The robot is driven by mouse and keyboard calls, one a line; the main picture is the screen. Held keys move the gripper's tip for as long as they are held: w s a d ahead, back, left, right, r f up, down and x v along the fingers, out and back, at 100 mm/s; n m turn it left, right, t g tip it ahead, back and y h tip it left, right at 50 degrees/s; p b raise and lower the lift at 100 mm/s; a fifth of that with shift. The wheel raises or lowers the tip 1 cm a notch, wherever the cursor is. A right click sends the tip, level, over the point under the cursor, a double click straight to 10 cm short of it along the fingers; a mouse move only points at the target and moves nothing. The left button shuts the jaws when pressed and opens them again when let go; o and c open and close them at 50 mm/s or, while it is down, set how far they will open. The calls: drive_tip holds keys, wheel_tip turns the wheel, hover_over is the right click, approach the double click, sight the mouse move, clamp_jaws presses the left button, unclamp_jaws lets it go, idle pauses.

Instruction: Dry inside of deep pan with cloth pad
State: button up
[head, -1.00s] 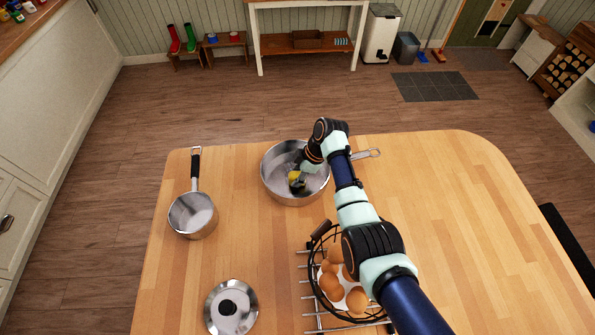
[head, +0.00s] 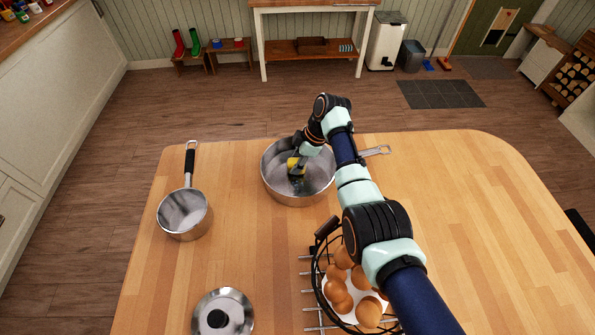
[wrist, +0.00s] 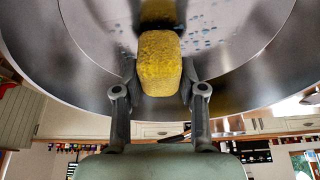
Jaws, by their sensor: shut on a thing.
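The deep pan (head: 270,185) is a round steel pan at the far middle of the wooden island, its handle pointing right. My gripper (head: 297,176) reaches down inside it, shut on the yellow cloth pad (head: 294,164). In the wrist view the pad (wrist: 159,62) sits between the two fingers of my gripper (wrist: 160,88), against the pan's shiny inner surface (wrist: 95,45), which shows a reflection of it. Several small bluish droplets (wrist: 204,30) lie on the pan's surface right of the pad. My arm hides part of the pan's right side.
A smaller saucepan (head: 183,212) stands left of the deep pan. A steel lid (head: 223,312) lies at the front left. A wire basket (head: 318,290) of brown eggs stands on a rack (head: 309,310) beneath my arm. The island's right side (head: 470,220) is clear.

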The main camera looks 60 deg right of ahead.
drive_tip(key=shift+w+d+b, duration=0.2)
drive_tip(key=shift+d+b, duration=0.1)
drive_tip(key=shift+b, duration=0.15)
drive_tip(key=shift+s+a+r+p, duration=0.2)
drive_tip(key=shift+a+p, duration=0.1)
drive_tip(key=shift+p, duration=0.85)
drive_tip(key=s+a+p, duration=0.1)
drive_tip(key=p, duration=0.2)
drive_tip(key=s+a+p, duration=0.1)
drive_tip(key=a+p, duration=0.1)
drive_tip(key=p, duration=0.2)
drive_tip(key=shift+a+f, duration=0.1)
drive_tip(key=shift+s+a+f, duration=0.2)
drive_tip(key=shift+f, duration=0.1)
wheel_tip(320, 180, up, 6)
drive_tip(key=p, duration=0.5)
drive_tip(key=shift+r, duration=0.15)
